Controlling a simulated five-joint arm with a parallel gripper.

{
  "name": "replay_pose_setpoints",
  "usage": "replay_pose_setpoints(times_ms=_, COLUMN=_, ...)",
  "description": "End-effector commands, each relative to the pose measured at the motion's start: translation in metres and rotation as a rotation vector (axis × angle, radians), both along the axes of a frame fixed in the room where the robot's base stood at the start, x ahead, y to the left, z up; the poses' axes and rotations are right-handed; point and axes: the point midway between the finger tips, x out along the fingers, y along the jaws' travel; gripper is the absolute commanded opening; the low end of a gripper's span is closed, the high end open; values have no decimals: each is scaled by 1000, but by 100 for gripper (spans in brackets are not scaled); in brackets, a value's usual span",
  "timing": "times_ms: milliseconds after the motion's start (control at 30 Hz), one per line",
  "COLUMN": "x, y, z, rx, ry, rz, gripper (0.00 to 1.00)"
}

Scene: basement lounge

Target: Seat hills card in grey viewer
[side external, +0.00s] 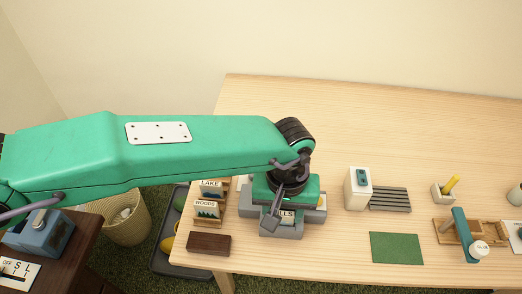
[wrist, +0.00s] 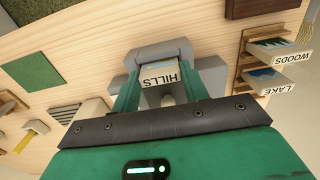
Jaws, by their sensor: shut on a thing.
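The hills card (wrist: 160,75) is pale with dark HILLS lettering, upside down in the wrist view. Part of its lettering shows in the side view (side external: 287,217), below my gripper. My gripper (side external: 286,192) is shut on the card, with a green finger on each side of it in the wrist view (wrist: 167,92). The grey viewer (side external: 284,232) stands near the table's front edge, under my gripper. It also shows around and behind the card in the wrist view (wrist: 150,52). The card is at the viewer, but I cannot tell how deep it sits.
A wooden rack (wrist: 245,62) holds the lake card (wrist: 277,90) and the woods card (wrist: 280,52) beside the viewer. A dark brown block (side external: 208,244) lies in front of the rack. A white box (side external: 357,188), a slatted grey piece (side external: 390,199) and a green mat (side external: 396,248) lie to the right.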

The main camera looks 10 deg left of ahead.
Motion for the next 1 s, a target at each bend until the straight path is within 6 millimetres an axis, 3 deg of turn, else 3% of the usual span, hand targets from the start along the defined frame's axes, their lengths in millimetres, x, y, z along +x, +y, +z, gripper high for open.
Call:
replay_pose_setpoints(times_ms=367, x=0, y=0, z=-3, rx=0, ry=0, rz=0, gripper=23)
replay_pose_setpoints(times_ms=400, x=0, y=0, z=-3, rx=0, ry=0, rz=0, gripper=48)
replay_pose_setpoints(times_ms=500, x=0, y=0, z=-3, rx=0, ry=0, rz=0, gripper=66)
replay_pose_setpoints(times_ms=1000, x=0, y=-1, z=6, rx=-2, ry=-1, rz=0, gripper=66)
